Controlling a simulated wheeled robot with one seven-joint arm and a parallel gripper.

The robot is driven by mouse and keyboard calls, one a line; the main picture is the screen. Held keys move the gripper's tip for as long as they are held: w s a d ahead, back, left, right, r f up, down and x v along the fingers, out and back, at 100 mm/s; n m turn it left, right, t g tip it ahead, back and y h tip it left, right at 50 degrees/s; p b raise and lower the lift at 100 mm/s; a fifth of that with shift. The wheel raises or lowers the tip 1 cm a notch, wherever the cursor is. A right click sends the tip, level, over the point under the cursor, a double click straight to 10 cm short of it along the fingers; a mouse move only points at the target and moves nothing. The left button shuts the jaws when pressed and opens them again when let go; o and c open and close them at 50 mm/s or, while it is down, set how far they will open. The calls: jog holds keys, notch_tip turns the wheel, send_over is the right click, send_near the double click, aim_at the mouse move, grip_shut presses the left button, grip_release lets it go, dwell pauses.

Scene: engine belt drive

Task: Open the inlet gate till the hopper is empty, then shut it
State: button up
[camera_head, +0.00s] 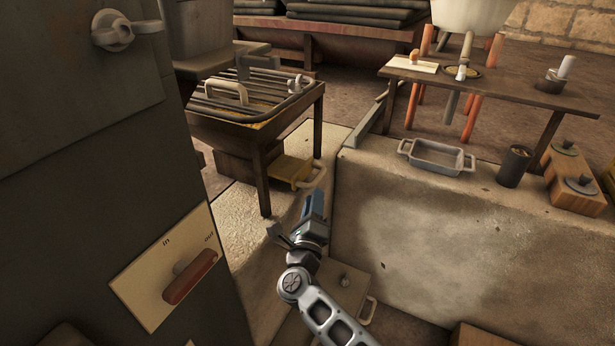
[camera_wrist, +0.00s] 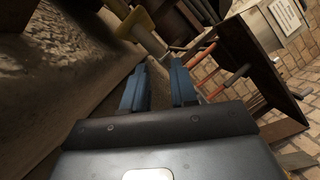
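A pale hopper-like vessel (camera_head: 472,14) on orange legs stands at the top right, its upper part cut off by the frame. A grey spout or handle hangs below it over a small dish (camera_head: 462,72). Which part is the inlet gate I cannot tell, and the vessel's inside is hidden. A plate marked "in" and "out" (camera_head: 150,285) with a red handle (camera_head: 190,277) is on the dark cabinet at left; the handle lies toward "out". My gripper (camera_head: 300,220) is in the lower middle, apart from these. In the wrist view, its blue fingers (camera_wrist: 159,88) are apart and empty.
A stone block (camera_head: 440,225) at right bears a grey tray (camera_head: 436,157) and a dark cup (camera_head: 513,166). A wooden bench (camera_head: 500,88) stands beyond.

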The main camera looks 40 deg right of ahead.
aim_at(318, 176)
jog(key=x, duration=0.7)
jog(key=shift+w+d+r, duration=0.1)
jog(key=shift+w+d, duration=0.15)
jog(key=shift+w, duration=0.05)
grip_shut()
jog(key=shift+s, duration=0.15)
